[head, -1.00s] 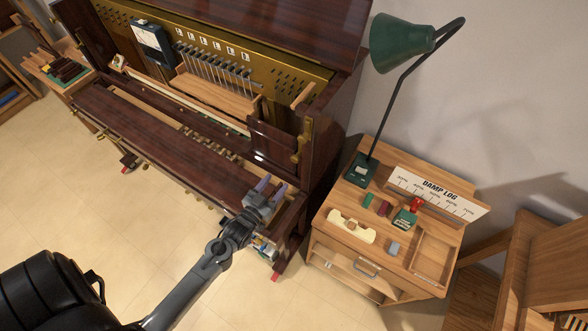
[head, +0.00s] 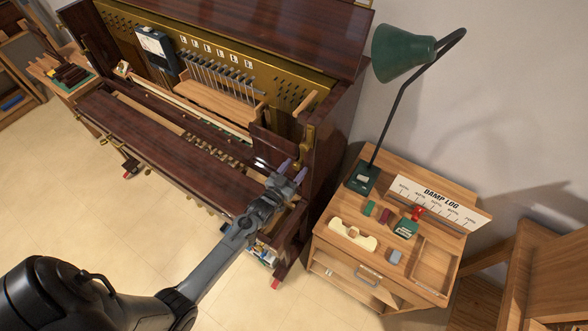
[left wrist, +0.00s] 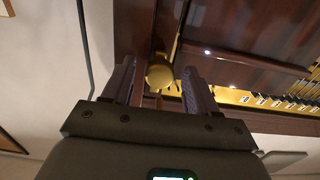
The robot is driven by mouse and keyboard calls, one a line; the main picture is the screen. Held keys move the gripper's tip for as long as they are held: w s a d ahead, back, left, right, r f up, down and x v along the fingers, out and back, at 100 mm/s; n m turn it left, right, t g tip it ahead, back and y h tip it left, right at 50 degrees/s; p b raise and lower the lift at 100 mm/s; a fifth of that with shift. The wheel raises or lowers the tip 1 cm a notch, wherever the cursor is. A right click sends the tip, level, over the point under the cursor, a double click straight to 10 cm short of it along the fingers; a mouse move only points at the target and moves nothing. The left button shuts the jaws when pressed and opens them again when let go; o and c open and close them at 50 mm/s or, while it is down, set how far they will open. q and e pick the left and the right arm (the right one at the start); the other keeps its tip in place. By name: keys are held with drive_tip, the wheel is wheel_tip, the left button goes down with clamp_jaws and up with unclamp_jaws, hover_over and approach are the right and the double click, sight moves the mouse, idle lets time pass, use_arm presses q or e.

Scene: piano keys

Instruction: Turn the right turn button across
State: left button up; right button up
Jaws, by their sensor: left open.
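The right turn button is a brass piece (head: 309,137) on the inner side of the upright piano's right end, and it looks upright. In the left wrist view a rounded brass knob (left wrist: 160,73) sits between my fingers; it seems to be this button. My left gripper (head: 293,170) is open, just below and in front of the brass piece. Its purple-grey fingers (left wrist: 157,82) stand either side of the knob with gaps; I cannot tell whether either touches it. My right gripper is not in view.
The dark fallboard (head: 165,140) lies along the piano front, left of my arm. A small wooden cabinet (head: 345,262) stands to the right, with a green lamp (head: 403,52) and a damp log board (head: 440,200). The floor (head: 60,200) in front is clear.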

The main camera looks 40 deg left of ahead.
use_arm(q)
drive_tip(key=c, duration=1)
drive_tip(key=shift+c, duration=0.2)
drive_tip(key=n, duration=0.3)
drive_tip(key=shift+n+p, duration=0.4)
drive_tip(key=n+p, duration=0.1)
drive_tip(key=n, duration=0.4)
drive_tip(key=shift+r, duration=0.1)
drive_tip(key=n+p, duration=0.1)
drive_tip(key=n, duration=0.4)
drive_tip(key=shift+n, duration=0.4)
drive_tip(key=shift+n+p, duration=0.45)
drive_tip(key=shift+n, duration=1.25)
